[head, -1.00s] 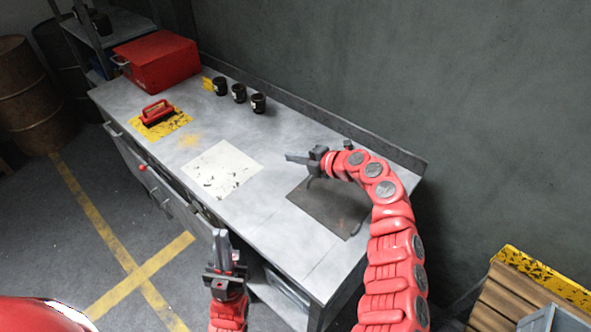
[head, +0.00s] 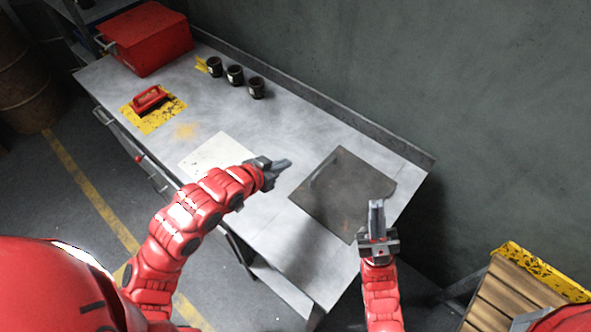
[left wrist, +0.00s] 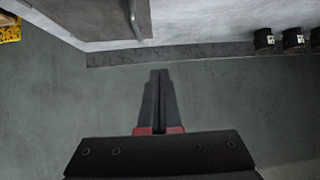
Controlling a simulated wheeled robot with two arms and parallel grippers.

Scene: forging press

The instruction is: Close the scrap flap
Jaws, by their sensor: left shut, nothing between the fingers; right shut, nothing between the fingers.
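The scrap flap seems to be the dark grey square plate (head: 345,190) on the right part of the bench. It looks about level with the bench top; I cannot tell whether it sits flush. In the left wrist view a dark plate (left wrist: 95,15) with a bar handle (left wrist: 135,20) shows at the upper left. My left gripper (head: 281,166) is shut and empty above the bench, just left of the plate; it also shows in the left wrist view (left wrist: 159,90). My right gripper (head: 376,208) is shut and empty, pointing up the picture over the plate's lower right edge.
A white sheet (head: 210,153) lies left of the plate, partly behind my left arm. Further left are a red-handled tool (head: 150,98) on a yellow pad, three dark cups (head: 235,75) and a red box (head: 150,40). A raised ledge (head: 330,110) runs along the wall.

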